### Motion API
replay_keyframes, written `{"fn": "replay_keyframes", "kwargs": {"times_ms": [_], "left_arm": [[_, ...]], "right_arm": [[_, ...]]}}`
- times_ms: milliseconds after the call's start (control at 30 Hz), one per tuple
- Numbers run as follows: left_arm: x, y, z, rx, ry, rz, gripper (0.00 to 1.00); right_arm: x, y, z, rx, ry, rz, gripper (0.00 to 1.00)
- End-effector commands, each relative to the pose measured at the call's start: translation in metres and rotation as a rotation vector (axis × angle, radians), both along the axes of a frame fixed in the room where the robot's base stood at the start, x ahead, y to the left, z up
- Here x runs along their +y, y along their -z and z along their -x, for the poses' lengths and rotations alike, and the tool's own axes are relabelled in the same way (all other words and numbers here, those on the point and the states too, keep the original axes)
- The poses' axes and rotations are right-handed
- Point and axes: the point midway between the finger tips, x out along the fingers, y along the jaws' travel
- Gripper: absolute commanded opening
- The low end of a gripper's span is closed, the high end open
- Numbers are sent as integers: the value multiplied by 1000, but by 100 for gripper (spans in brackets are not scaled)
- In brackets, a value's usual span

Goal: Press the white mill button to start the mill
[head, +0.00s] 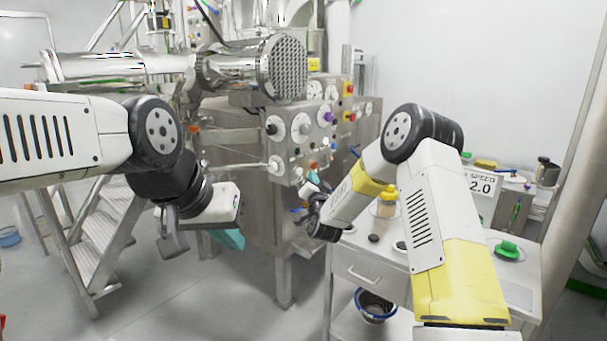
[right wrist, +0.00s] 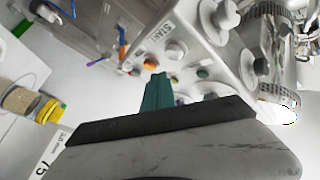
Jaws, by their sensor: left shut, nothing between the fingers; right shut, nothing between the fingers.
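The steel control panel (head: 300,135) stands mid-picture in the head view, with dials, knobs and small buttons. In the right wrist view the panel (right wrist: 213,50) carries a START label, and a round white button (right wrist: 176,49) sits beside it. Which white button belongs to the mill I cannot tell for sure. My right gripper (head: 313,178) is at the panel's lower right; its shut teal fingers (right wrist: 157,78) point at the panel just below the white button in the picture. Contact is not clear. My left gripper (head: 230,238) is shut and empty, low and left of the panel.
The steel machine's large perforated drum end (head: 284,67) overhangs the panel. Orange (right wrist: 150,65) and green (right wrist: 203,73) buttons are close to my right fingertips. A white cart (head: 365,262) with jars stands at right. Metal steps (head: 100,235) stand at left.

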Motion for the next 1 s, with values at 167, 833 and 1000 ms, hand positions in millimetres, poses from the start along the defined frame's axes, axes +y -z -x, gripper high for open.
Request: {"fn": "replay_keyframes", "kwargs": {"times_ms": [167, 833, 1000], "left_arm": [[0, 0, 0, 0, 0, 0, 0], [0, 0, 0, 0, 0, 0, 0], [0, 0, 0, 0, 0, 0, 0]], "right_arm": [[11, 0, -8, 1, 1, -1, 0], [13, 0, -10, 1, 1, 0, 0], [13, 0, -10, 1, 1, 0, 0]]}}
